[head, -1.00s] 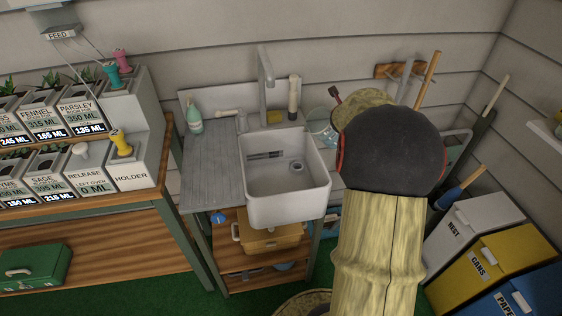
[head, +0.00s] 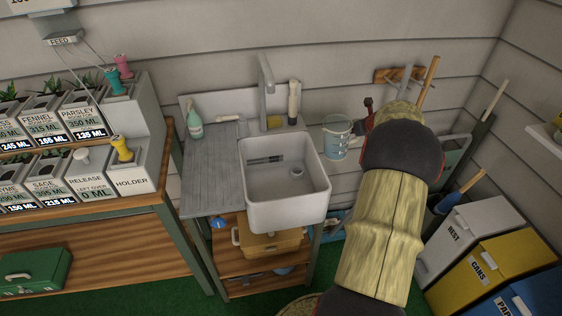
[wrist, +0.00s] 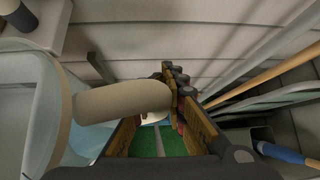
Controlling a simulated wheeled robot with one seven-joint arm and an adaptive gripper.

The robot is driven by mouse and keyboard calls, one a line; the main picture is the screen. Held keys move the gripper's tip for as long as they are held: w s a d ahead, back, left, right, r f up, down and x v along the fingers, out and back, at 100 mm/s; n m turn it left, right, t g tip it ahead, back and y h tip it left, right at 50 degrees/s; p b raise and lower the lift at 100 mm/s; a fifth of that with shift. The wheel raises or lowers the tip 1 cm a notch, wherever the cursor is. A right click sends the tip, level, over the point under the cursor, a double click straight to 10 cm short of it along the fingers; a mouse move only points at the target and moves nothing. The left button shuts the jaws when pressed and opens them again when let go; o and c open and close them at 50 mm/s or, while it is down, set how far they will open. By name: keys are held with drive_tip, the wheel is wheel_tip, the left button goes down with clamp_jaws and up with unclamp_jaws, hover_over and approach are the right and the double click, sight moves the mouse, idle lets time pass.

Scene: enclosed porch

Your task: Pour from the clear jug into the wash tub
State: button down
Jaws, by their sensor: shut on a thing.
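The clear jug (head: 336,140) holds pale blue liquid and looks upright in the head view. It is just right of the white wash tub (head: 286,216), off its rear right corner, not over the basin. The tub's visible floor, with its drain, looks empty. My gripper (head: 366,116) is at the jug's right side, partly hidden by my arm. In the wrist view my gripper (wrist: 155,112) is shut on the jug's cream handle (wrist: 120,101); the jug's clear wall (wrist: 35,115) fills the left edge.
A tall tap (head: 266,80) stands behind the tub, with a bottle (head: 195,124) on the grey drainboard (head: 211,175) to the left. Wall-hung tools (head: 428,80) are behind my arm. Bins (head: 470,235) stand at the lower right.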

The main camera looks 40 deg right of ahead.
drive_tip(key=shift+s+d+f+y+p, duration=0.2)
drive_tip(key=shift+d+f+y+p, duration=0.1)
drive_tip(key=shift+d+f, duration=0.3)
drive_tip(key=shift+r, duration=0.1)
drive_tip(key=shift+r+p, duration=1.95)
